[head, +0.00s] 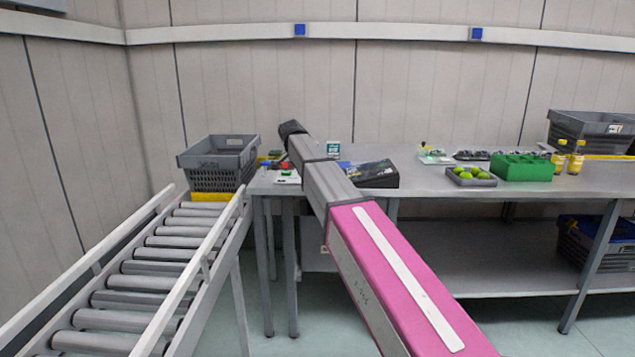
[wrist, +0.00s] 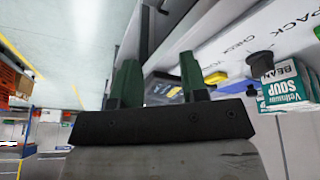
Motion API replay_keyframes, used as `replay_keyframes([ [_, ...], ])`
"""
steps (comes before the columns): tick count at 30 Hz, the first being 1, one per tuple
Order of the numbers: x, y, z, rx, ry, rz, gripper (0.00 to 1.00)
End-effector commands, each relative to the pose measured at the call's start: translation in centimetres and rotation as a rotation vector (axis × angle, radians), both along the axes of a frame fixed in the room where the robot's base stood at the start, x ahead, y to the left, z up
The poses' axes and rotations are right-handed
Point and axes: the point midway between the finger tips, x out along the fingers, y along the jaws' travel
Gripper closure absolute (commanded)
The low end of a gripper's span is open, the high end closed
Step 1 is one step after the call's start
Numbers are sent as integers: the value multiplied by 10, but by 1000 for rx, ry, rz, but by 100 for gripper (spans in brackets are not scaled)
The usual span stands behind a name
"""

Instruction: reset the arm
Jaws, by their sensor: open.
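My gripper (wrist: 158,60) shows in the wrist view with two dark green fingers, spread apart with nothing between them. The wrist picture is tilted. In the head view my grey and pink arm reaches from the lower right over the left end of the bench; my gripper cannot be clearly made out there. A teal and white bean soup carton (wrist: 287,90) is right of the fingers in the wrist view. A small teal and white carton (head: 333,149) stands on the bench just right of my arm in the head view.
The grey bench (head: 420,182) holds a dark flat box (head: 368,174), a tray of green fruit (head: 471,177), a green bin (head: 522,167) and yellow bottles (head: 576,158). A grey crate (head: 220,160) stands at the far end of the roller conveyor (head: 150,268), left of my arm.

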Motion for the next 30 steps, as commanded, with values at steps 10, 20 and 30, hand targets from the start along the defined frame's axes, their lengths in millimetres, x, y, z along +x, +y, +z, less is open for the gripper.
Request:
replay_keyframes([
  [10,-47,-66,-109,26,110,206,60],
  [20,-135,-147,-239,97,227,510,60],
  [30,-248,-209,-333,179,284,796,60],
])
